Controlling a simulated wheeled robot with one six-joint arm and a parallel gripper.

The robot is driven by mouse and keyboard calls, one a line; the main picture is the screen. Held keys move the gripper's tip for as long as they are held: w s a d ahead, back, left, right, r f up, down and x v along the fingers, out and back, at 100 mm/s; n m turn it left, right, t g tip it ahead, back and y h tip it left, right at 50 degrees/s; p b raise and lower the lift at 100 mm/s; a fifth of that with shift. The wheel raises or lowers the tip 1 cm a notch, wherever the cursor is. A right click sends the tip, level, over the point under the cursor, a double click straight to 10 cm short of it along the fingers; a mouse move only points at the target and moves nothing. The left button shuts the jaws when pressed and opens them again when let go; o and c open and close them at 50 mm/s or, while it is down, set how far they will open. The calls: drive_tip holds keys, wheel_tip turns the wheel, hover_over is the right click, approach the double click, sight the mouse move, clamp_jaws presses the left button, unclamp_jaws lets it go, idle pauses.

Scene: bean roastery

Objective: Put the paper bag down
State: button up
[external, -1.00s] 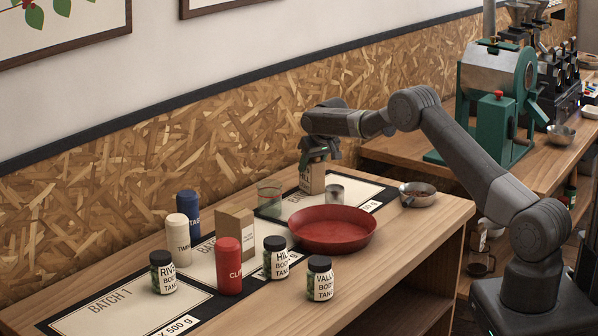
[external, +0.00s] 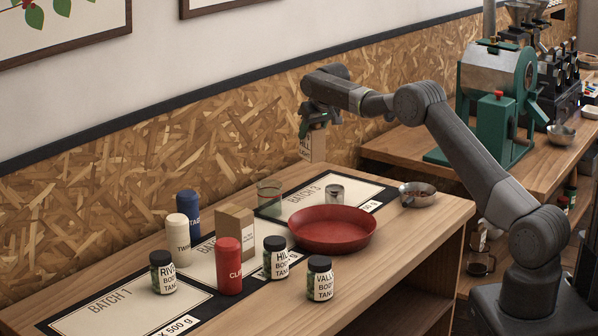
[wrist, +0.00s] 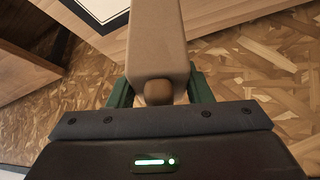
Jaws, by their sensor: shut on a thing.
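The paper bag (external: 313,147) is brown with a pale label reading HILL. It hangs upright in my gripper (external: 313,122), above the back edge of the table near the Batch 3 card. In the wrist view the bag (wrist: 157,45) stretches away between the green fingers of my gripper (wrist: 158,90), which are shut on its top. The bag touches nothing below that I can see. A second brown bag (external: 236,232) stands on the table behind the red canister.
A red pan (external: 331,231) is in front, a metal bowl (external: 417,193) at right. Several canisters and jars crowd the left. The OSB wall (external: 240,125) is close behind.

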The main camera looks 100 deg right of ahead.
drive_tip(key=r, duration=0.5)
drive_tip(key=shift+w+a+r, duration=0.15)
drive_tip(key=shift+w+r, duration=0.05)
drive_tip(key=shift+w, duration=0.1)
drive_tip(key=w+a+n+t+y, duration=0.15)
drive_tip(key=w+a+n, duration=0.35)
drive_tip(key=w+a, duration=1.7)
drive_tip(key=shift+t, duration=0.25)
drive_tip(key=shift+s+d+f+p, duration=0.1)
drive_tip(key=shift+f+p, duration=0.4)
drive_tip(key=shift+f, duration=3.3)
drive_tip(key=shift+s+f+p, duration=0.1)
drive_tip(key=shift+f+p, duration=0.35)
drive_tip(key=shift+f, duration=3.35)
drive_tip(key=shift+f, duration=0.25)
drive_tip(key=o, duration=1.2)
drive_tip(key=shift+r, duration=0.1)
drive_tip(key=shift+c, duration=0.2)
